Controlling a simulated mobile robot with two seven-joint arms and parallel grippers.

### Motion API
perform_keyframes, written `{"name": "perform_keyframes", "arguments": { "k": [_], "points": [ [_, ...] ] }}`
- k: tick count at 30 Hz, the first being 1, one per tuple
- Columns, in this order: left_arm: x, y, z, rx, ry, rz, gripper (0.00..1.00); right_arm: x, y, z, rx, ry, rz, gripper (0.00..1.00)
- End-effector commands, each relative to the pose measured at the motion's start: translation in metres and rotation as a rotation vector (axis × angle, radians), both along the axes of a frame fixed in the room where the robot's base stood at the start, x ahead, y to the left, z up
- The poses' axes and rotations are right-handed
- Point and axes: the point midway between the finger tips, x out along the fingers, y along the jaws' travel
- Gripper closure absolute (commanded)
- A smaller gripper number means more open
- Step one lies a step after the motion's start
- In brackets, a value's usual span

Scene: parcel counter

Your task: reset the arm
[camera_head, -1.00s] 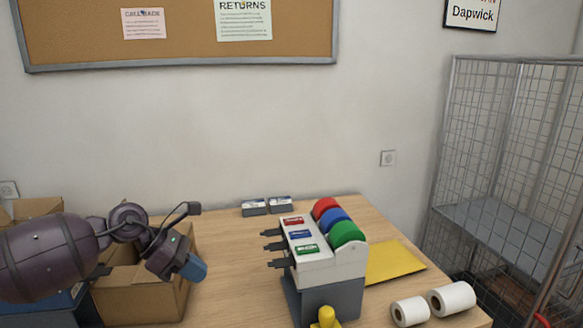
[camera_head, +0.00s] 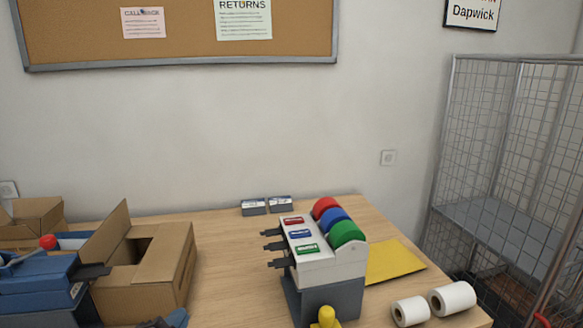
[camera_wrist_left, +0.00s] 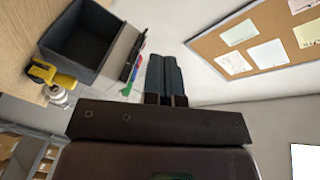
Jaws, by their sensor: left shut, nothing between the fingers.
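My left gripper (camera_head: 172,320) shows only as a small dark and blue piece at the bottom edge of the head view, below the open cardboard box. In the left wrist view its two dark fingers (camera_wrist_left: 165,60) lie side by side, shut, with nothing between them. The rest of my left arm is out of the head view. My right gripper is in neither view.
The cardboard box (camera_head: 150,285) and a blue device with a red knob (camera_head: 47,242) stand at the left. A dispenser (camera_head: 320,265) with red, blue and green rolls stands mid-table, a yellow envelope (camera_head: 395,262) and white rolls (camera_head: 452,298) to its right. A wire cage (camera_head: 500,170) is beyond.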

Motion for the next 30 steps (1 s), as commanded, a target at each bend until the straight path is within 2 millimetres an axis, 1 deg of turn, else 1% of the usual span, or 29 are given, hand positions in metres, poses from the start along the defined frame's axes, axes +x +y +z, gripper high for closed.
{"name": "perform_keyframes", "arguments": {
  "k": [1,2,3,5,6,9,12,15,21,29,30],
  "points": [
    [-0.015,0.012,-0.016,-0.084,0.093,0.075,1.0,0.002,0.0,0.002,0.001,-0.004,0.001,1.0],
    [-0.024,0.019,-0.025,-0.132,0.148,0.12,1.0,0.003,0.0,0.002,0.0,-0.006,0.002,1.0],
    [-0.037,0.028,-0.037,-0.193,0.223,0.178,1.0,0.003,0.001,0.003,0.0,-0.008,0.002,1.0],
    [-0.058,0.039,-0.055,-0.282,0.333,0.266,1.0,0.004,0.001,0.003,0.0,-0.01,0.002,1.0],
    [-0.074,0.046,-0.066,-0.341,0.406,0.323,1.0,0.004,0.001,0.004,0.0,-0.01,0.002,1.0],
    [-0.111,0.058,-0.089,-0.459,0.566,0.446,1.0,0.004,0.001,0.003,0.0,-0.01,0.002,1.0],
    [-0.141,0.063,-0.104,-0.541,0.683,0.536,1.0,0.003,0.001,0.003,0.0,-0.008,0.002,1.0],
    [-0.166,0.066,-0.113,-0.603,0.775,0.605,1.0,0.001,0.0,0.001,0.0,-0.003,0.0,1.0],
    [-0.208,0.068,-0.125,-0.694,0.921,0.714,1.0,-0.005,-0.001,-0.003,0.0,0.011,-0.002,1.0],
    [-0.251,0.067,-0.132,-0.78,1.068,0.822,1.0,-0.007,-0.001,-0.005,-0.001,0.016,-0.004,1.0],
    [-0.251,0.067,-0.134,-0.785,1.067,0.822,1.0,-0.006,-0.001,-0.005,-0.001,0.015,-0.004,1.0]
  ]
}}
